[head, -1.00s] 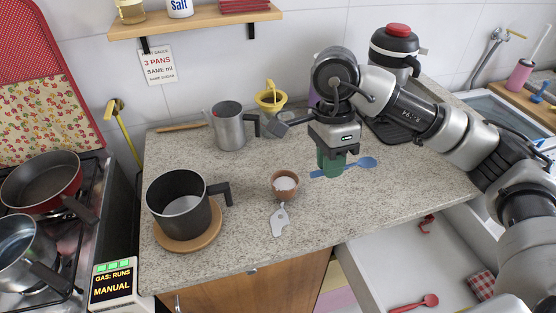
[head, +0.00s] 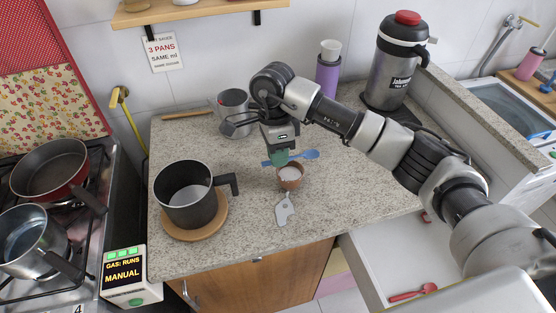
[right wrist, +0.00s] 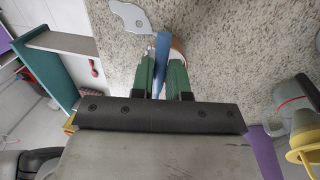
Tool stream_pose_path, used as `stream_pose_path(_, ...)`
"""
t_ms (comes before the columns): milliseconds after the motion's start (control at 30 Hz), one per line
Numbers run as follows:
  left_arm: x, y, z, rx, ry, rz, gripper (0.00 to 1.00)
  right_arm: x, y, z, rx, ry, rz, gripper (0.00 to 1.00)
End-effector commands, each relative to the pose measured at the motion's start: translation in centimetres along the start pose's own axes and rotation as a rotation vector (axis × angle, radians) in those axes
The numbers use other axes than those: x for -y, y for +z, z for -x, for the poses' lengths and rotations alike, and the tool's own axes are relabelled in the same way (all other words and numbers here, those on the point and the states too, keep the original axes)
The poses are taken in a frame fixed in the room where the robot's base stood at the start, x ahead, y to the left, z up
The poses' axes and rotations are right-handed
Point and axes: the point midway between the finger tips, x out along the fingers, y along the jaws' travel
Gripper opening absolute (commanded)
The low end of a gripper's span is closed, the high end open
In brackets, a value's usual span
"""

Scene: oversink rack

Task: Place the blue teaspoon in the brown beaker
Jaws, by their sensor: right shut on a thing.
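The blue teaspoon (head: 309,154) is held roughly level in the green fingers of my right gripper (head: 281,158), its bowl pointing right in the head view. In the right wrist view the teaspoon (right wrist: 162,52) stands between the two fingers (right wrist: 163,82). The small brown beaker (head: 290,178), with white inside, stands on the counter just in front of and below the gripper. In the wrist view part of the beaker (right wrist: 180,47) shows behind the spoon and fingers. I cannot tell the exact height gap. My left gripper is not in view.
A dark pot (head: 187,196) on a round wooden board stands left of the beaker. A flat grey piece (head: 285,210) lies in front of it. A metal mug (head: 233,108) is behind, and a large flask (head: 390,70) stands back right. An open drawer (head: 400,255) is below.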

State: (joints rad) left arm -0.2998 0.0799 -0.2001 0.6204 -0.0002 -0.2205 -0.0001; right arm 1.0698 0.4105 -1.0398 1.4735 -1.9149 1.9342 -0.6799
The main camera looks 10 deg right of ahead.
Motion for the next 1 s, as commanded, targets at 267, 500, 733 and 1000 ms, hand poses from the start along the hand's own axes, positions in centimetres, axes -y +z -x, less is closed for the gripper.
stream_pose_path(267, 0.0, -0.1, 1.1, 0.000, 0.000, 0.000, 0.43, 0.5, 0.0, -3.1, 0.001, 0.002, 0.001, 0.00)
stream_pose_path(500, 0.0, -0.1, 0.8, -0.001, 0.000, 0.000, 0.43, 0.6, 0.0, -3.3, 0.000, 0.001, 0.001, 0.00)
stream_pose_path(733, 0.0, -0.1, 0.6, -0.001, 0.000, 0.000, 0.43, 0.6, 0.0, -3.5, -0.001, 0.001, 0.000, 0.31)
stream_pose_path(1000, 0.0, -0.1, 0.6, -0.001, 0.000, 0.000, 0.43, 0.6, -0.1, -3.5, -0.001, 0.002, 0.000, 0.41)
